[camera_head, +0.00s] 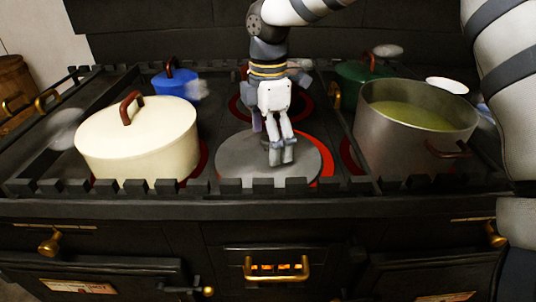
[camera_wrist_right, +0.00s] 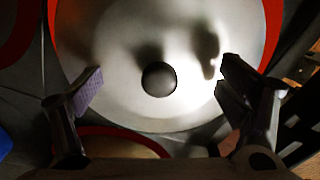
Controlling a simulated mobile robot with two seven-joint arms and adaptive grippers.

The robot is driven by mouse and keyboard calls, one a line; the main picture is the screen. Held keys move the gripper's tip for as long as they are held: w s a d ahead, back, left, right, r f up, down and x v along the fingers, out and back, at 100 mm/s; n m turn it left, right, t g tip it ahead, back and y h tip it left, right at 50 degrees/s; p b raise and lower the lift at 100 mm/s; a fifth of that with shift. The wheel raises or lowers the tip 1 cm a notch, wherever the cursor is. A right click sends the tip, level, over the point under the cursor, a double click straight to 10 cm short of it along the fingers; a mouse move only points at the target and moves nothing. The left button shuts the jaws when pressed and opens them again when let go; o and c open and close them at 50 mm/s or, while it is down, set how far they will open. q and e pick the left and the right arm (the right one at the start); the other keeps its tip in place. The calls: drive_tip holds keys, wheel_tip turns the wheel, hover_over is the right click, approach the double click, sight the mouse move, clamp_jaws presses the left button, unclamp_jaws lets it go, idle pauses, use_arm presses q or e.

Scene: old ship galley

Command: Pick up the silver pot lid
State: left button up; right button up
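The silver pot lid (camera_head: 238,165) lies flat on the front middle burner, which shows red around its edge. In the right wrist view the round lid (camera_wrist_right: 120,100) fills most of the picture, with a dark round knob (camera_wrist_right: 159,79) at its middle. My right gripper (camera_head: 281,152) points down over the lid. In the right wrist view its fingers (camera_wrist_right: 160,84) are spread wide, one on each side of the knob, with nothing between them that they touch. The gripper hides part of the lid in the head view. My left gripper is not in view.
A cream pot (camera_head: 140,145) with a brown-handled lid stands left of the lid. An open steel pot (camera_head: 400,150) of greenish liquid stands right. A blue pot (camera_head: 176,84) and a green one (camera_head: 350,72) are behind. A notched rail (camera_head: 240,187) runs along the stove front.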

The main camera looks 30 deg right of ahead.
clamp_jaws()
